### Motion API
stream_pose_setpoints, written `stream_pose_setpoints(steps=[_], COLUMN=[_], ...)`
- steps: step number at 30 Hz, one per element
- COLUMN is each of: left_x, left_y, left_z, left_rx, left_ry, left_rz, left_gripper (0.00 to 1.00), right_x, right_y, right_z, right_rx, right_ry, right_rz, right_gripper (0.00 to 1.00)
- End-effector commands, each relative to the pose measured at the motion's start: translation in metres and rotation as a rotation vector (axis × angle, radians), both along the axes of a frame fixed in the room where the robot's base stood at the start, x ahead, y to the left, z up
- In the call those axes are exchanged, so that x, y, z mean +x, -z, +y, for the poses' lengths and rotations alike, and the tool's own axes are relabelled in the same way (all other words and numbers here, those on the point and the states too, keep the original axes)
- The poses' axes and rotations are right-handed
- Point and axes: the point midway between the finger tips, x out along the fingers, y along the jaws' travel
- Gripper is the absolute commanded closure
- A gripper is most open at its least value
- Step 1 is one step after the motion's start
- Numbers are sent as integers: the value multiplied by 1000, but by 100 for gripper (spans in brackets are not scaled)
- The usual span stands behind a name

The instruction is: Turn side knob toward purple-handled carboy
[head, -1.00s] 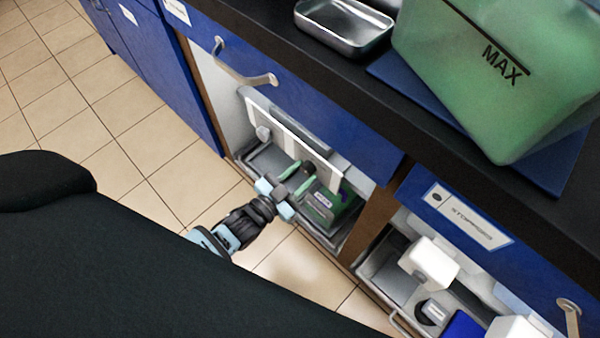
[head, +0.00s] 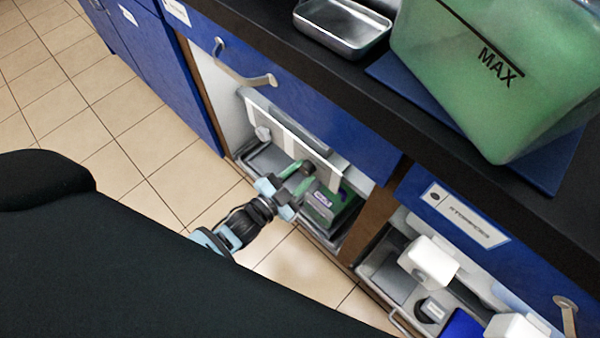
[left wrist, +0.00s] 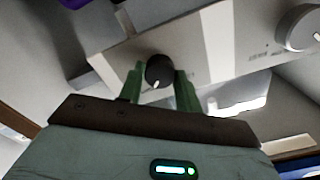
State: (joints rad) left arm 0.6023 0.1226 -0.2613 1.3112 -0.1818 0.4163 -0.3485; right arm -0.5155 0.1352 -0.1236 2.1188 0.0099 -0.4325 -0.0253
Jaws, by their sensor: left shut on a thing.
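My left gripper (left wrist: 160,85) has its green fingers on either side of a small dark round knob (left wrist: 157,72) with a white mark, and is shut on it. The knob is on the front of a pale grey panel inside the open cabinet bay. In the head view my left gripper (head: 298,172) reaches into this bay, and the fingers partly hide the knob. A green carboy (head: 325,208) with a purple part near its top stands in the bay, right of the gripper. Some purple (left wrist: 73,3) also shows at the top left of the left wrist view. My right gripper is not in view.
A larger silver knob (head: 263,133) is on the same panel, to the left. A drawer handle (head: 245,70) sticks out above the bay. A second bay (head: 398,270) with white-handled things is at right. Free tiled floor (head: 130,150) lies at left.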

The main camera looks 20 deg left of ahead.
Motion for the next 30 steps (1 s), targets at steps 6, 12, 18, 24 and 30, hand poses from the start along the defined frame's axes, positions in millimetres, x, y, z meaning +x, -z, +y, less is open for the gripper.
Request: stream_pose_setpoints(steps=[6,12,18,24,30], left_x=[0,0,-5,-31,-59], left_y=[1,0,0,-1,0], left_z=[0,0,2,11,22], left_rx=[2,1,1,1,2], left_ry=[0,0,0,0,0], left_rz=[1,1,2,3,3], left_gripper=[49,44,44,44,44], right_x=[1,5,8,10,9], right_y=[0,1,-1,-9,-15], right_z=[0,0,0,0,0], right_rx=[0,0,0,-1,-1], right_ry=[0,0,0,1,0], right_rz=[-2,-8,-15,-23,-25], right_gripper=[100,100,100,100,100])
